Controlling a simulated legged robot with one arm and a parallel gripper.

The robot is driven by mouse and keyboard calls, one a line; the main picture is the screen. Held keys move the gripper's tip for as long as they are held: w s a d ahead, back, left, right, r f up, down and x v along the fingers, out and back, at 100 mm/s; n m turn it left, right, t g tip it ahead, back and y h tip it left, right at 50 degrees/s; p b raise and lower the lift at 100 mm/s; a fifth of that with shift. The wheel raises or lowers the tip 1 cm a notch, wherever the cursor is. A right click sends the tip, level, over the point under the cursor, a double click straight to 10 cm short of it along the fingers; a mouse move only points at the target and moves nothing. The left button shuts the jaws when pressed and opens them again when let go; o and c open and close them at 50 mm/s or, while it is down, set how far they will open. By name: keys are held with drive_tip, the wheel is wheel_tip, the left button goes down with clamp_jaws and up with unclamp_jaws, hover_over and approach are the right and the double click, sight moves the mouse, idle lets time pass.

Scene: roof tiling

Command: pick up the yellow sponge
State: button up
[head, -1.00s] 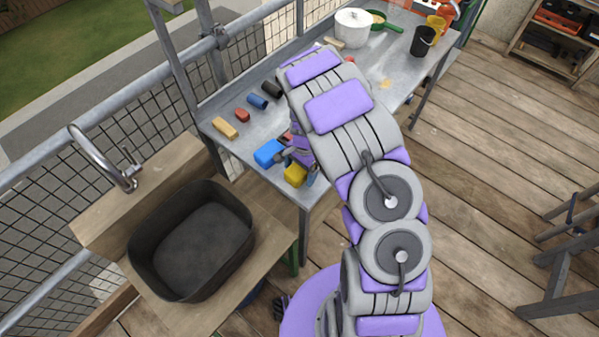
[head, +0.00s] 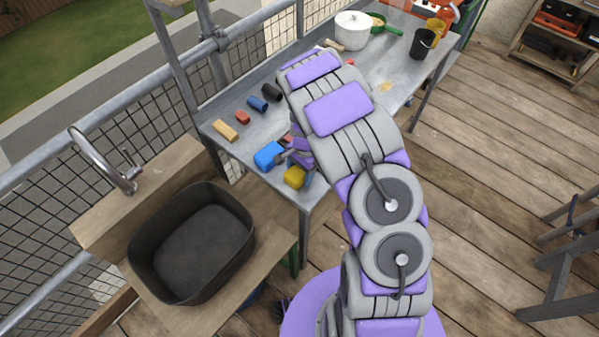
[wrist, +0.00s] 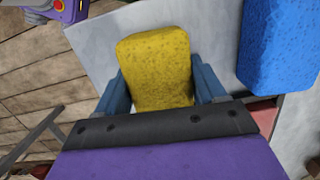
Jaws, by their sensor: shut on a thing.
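The yellow sponge (head: 294,177) is at the near end of the metal table. In the wrist view the yellow sponge (wrist: 155,65) sits between the two blue fingers of my gripper (wrist: 166,90), which press against its sides. My gripper (head: 304,172) is shut on the sponge, mostly hidden under my arm in the head view. Whether the sponge touches the table is hard to tell. A blue sponge (head: 269,154) lies just beside it, also at the upper right of the wrist view (wrist: 280,45).
A white pot (head: 352,30) and black cup (head: 423,42) stand farther back. A dark sink basin (head: 190,243) is at left.

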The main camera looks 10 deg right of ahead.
sight(299, 171)
wheel_tip(299, 171, up, 3)
drive_tip(key=shift+w+r+p, duration=0.1)
drive_tip(key=shift+p, duration=0.45)
drive_tip(key=shift+s+r, duration=0.25)
drive_tip(key=shift+r, duration=0.05)
drive_tip(key=s+r+p, duration=0.1)
drive_tip(key=s+p, duration=0.1)
drive_tip(key=s, duration=1.3)
drive_tip(key=shift+s+a, duration=0.2)
drive_tip(key=shift+s, duration=0.15)
